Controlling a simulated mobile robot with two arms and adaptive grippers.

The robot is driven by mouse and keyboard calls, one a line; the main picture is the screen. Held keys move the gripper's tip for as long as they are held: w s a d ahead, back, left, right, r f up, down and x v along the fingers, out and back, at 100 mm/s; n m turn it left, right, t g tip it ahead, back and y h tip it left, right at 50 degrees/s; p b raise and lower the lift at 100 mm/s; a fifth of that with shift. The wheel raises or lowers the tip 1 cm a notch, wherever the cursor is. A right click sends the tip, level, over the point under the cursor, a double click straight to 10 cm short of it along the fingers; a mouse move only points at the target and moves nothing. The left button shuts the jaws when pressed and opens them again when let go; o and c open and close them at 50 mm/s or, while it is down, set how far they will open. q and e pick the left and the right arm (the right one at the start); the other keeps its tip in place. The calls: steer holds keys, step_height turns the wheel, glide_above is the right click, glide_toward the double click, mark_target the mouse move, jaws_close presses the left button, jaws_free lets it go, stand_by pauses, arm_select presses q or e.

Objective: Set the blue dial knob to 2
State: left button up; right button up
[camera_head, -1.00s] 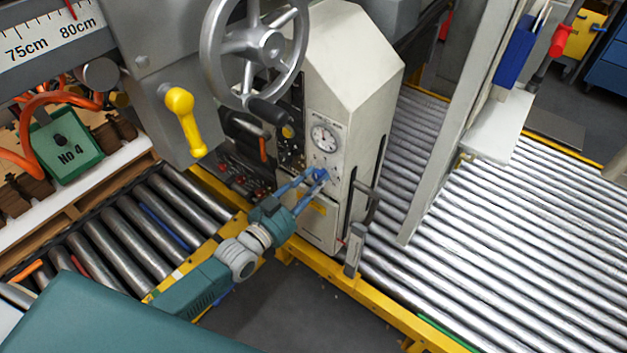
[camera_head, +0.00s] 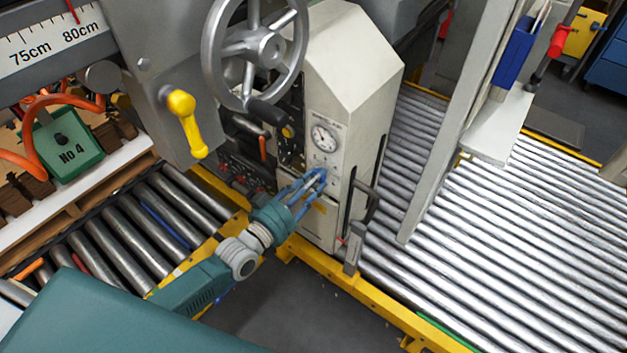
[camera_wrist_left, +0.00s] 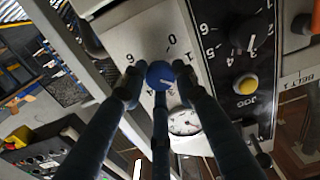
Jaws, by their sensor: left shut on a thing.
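The blue dial knob (camera_wrist_left: 160,74) sits on the pale panel of the machine cabinet. Printed numbers ring it, with 0 and 1 readable above and to its right in the left wrist view; some others are hidden by fingers. A white mark on the knob points toward its lower right in that view. My left gripper (camera_head: 318,178) is shut on the knob, its three dark fingers (camera_wrist_left: 158,88) around it. In the head view the fingertips mostly hide the knob. My right gripper is not in view.
A round gauge (camera_head: 323,138) sits just above the knob in the head view. A black dial (camera_wrist_left: 243,35) and a yellow button (camera_wrist_left: 245,84) are close by. A large handwheel (camera_head: 258,48) and a yellow-handled lever (camera_head: 186,122) stand to the left.

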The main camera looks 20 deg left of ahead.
arm_select(q)
steer(key=shift+w+r, duration=0.1)
steer(key=shift+r, duration=0.2)
steer(key=o, duration=1.1)
steer(key=shift+o, duration=0.2)
steer(key=v, duration=1.2)
steer(key=shift+f, duration=0.1)
